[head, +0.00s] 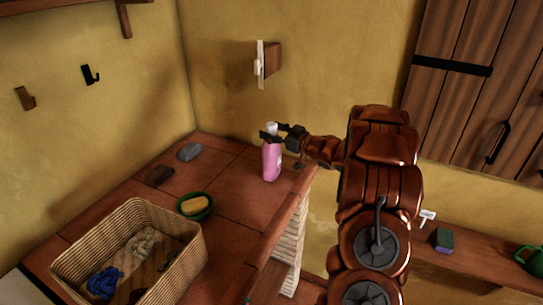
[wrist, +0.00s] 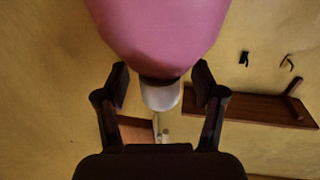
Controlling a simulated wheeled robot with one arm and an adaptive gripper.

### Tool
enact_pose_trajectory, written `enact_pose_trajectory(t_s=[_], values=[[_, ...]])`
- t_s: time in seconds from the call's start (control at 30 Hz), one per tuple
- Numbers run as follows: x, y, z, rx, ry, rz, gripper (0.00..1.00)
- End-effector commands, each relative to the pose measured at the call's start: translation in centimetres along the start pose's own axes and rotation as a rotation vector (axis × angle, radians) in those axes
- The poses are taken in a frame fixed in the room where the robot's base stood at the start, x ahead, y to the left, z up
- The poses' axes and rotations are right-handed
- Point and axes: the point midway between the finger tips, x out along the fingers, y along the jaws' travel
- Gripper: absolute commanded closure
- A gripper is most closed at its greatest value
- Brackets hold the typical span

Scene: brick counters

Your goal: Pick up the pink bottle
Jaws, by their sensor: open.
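The pink bottle (head: 271,160) stands upright on the tiled counter near its right edge in the head view. It has a pale cap (head: 271,128). My gripper (head: 277,134) is at the top of the bottle, around the neck and cap level. In the wrist view the pink bottle (wrist: 158,32) fills the top, and its white cap (wrist: 160,95) lies between the two fingers of my gripper (wrist: 160,80). The fingers are apart, one on each side, with visible gaps to the cap. Contact with the bottle's shoulder cannot be told.
A wicker basket (head: 193,248) with cloths stands at the front left of the counter (head: 235,190). A green bowl (head: 207,213) holds a yellow sponge or soap (head: 193,205). A grey stone-like piece (head: 189,152) and a brown one (head: 159,175) lie behind.

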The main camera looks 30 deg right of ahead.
Motion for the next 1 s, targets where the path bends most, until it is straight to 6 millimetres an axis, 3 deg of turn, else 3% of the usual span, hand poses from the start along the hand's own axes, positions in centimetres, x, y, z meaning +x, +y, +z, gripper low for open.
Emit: enact_pose_trajectory(t_s=[0.3,0.9,1.0], values=[[0.38,0.02,0.04,0.001,0.001,0.001,0.32],[0.38,-0.02,0.08,0.001,0.000,0.000,0.95],[0.38,-0.03,0.11,0.002,-0.001,0.000,1.00]])
